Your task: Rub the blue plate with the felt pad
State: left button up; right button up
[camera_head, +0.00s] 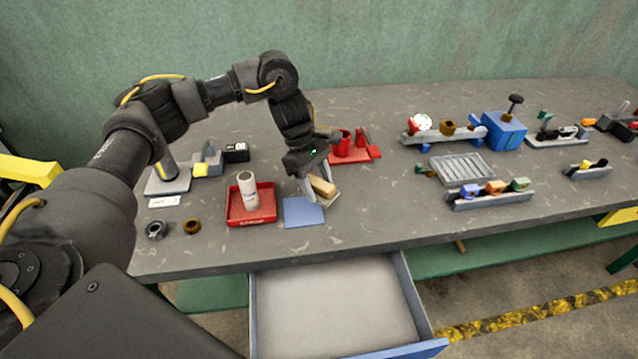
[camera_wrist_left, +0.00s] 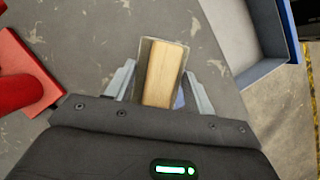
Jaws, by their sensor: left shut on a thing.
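The blue plate (camera_head: 303,212) lies flat on the table near its front edge. The felt pad has a pale wooden block (camera_head: 323,187) on top of a grey base, and shows at the right back corner of the plate. My left gripper (camera_head: 314,188) reaches down from above and is shut on the felt pad. In the left wrist view the felt pad (camera_wrist_left: 165,75) sits between the two fingers of the left gripper (camera_wrist_left: 160,90). A sliver of the blue plate (camera_wrist_left: 180,98) shows beside it. I cannot tell whether the pad touches the plate. My right gripper is not in view.
A red tray (camera_head: 236,220) with a white cylinder stands left of the plate. A red stand (camera_head: 360,157) is behind to the right. An open drawer (camera_head: 330,305) sticks out below the front edge. The table right of the pad is clear up to a grey rack (camera_head: 490,203).

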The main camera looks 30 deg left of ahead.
pick_arm(q)
jog(key=shift+r, duration=0.1)
jog(key=shift+r+p, duration=1.25)
jog(key=shift+r, duration=0.25)
jog(key=shift+f, duration=0.1)
